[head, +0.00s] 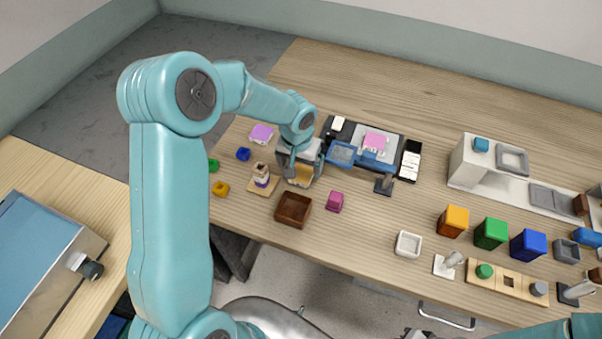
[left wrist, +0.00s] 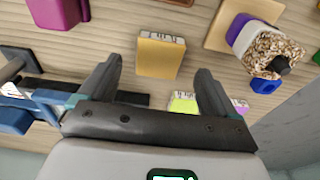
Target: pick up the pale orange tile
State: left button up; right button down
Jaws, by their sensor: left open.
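The pale orange tile (left wrist: 159,58) lies on the wooden table in the left wrist view, with a pale marked side along its top edge. It also shows in the head view (head: 304,173), partly hidden by my gripper. My left gripper (left wrist: 158,66) is open and empty. Its fingers are on either side of the tile in the picture, with a visible gap on each side. In the head view my left gripper (head: 299,167) reaches down over the tile; its height above the tile is hard to tell. My right gripper is not clearly in view.
A jar (head: 262,172) on a wooden coaster stands just left of the tile. A brown box (head: 293,210) and a magenta block (head: 335,202) are in front. A blue and grey device (head: 341,154) is to the right. A yellow-green tile (left wrist: 183,103) shows behind my gripper.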

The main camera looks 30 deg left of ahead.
aim_at(301, 173)
pick_arm(q)
jog(key=f, duration=0.1)
jog(key=w+f, duration=0.1)
jog(key=f, duration=0.1)
jog(key=shift+f, duration=0.25)
jog(key=shift+s, duration=0.25)
jog(key=shift+w, duration=0.15)
jog(key=c, duration=1.2)
jog(key=shift+c, duration=0.2)
jog(key=shift+r, duration=0.15)
